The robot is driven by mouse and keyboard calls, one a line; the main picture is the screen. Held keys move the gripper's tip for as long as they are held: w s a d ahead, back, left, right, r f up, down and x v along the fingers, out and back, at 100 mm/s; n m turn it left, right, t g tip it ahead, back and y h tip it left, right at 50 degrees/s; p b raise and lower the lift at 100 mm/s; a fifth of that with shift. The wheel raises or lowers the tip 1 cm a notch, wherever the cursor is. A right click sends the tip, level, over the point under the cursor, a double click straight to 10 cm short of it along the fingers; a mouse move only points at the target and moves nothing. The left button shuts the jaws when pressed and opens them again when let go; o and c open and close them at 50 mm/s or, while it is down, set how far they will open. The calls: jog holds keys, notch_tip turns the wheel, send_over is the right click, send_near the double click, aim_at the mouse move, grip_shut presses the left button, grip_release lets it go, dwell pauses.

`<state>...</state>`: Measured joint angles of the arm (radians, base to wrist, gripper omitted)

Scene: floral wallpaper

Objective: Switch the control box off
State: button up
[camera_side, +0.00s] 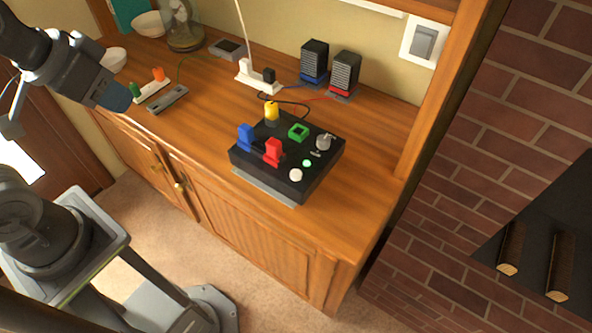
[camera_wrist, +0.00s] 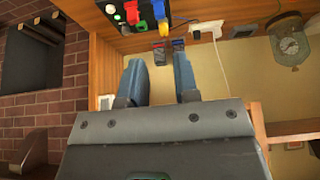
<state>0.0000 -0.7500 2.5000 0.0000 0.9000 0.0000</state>
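The black control box (camera_side: 262,178) sits on a grey plate on the wooden counter. On its top are a blue switch (camera_side: 245,137), a red switch (camera_side: 273,151), a yellow plug or knob (camera_side: 271,111), a green square frame (camera_side: 298,131), a grey knob (camera_side: 323,142), a bright green round light or button (camera_side: 307,163) and a white round button (camera_side: 296,175). My gripper (camera_side: 113,97) is at the upper left, well apart from the box. In the wrist view its two blue fingers (camera_wrist: 158,65) are spread with nothing between them. The box shows partly at that view's top edge (camera_wrist: 122,26).
Two black-finned blocks (camera_side: 344,72), a white power strip (camera_side: 258,78) and cables lie behind the box. A strip with green and orange pieces (camera_side: 152,91) and a grey bar (camera_side: 168,100) lie left. A wooden post (camera_side: 436,95) stands right. The counter between is clear.

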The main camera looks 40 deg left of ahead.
grip_shut()
dwell(1.4)
